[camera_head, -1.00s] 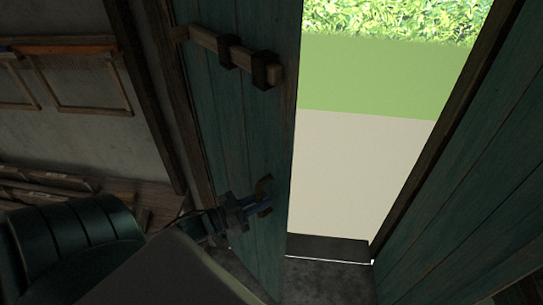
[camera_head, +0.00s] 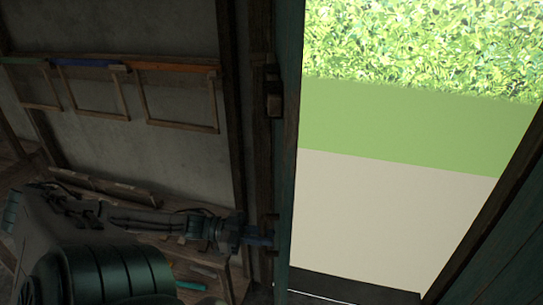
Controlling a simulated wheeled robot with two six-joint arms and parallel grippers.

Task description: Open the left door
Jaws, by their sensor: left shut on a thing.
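The left door (camera_head: 289,150) is a dark teal wooden panel, seen almost edge-on in the middle of the head view. It stands swung away from the opening, with a wooden bolt (camera_head: 274,95) on its upper part. My left gripper (camera_head: 266,236) reaches in from the left and is shut on the door's handle (camera_head: 276,232), low on the panel. The handle is small and dark, and partly hidden by the fingers. The right door (camera_head: 505,255) shows at the lower right as dark teal boards. My right gripper is out of view.
The doorway is wide and clear, with a pale path (camera_head: 380,220), grass and a hedge (camera_head: 420,45) beyond. A dark sill (camera_head: 345,287) crosses its foot. To the left, wooden frames (camera_head: 180,98) hang on the wall above a low wooden shelf with slats (camera_head: 110,190).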

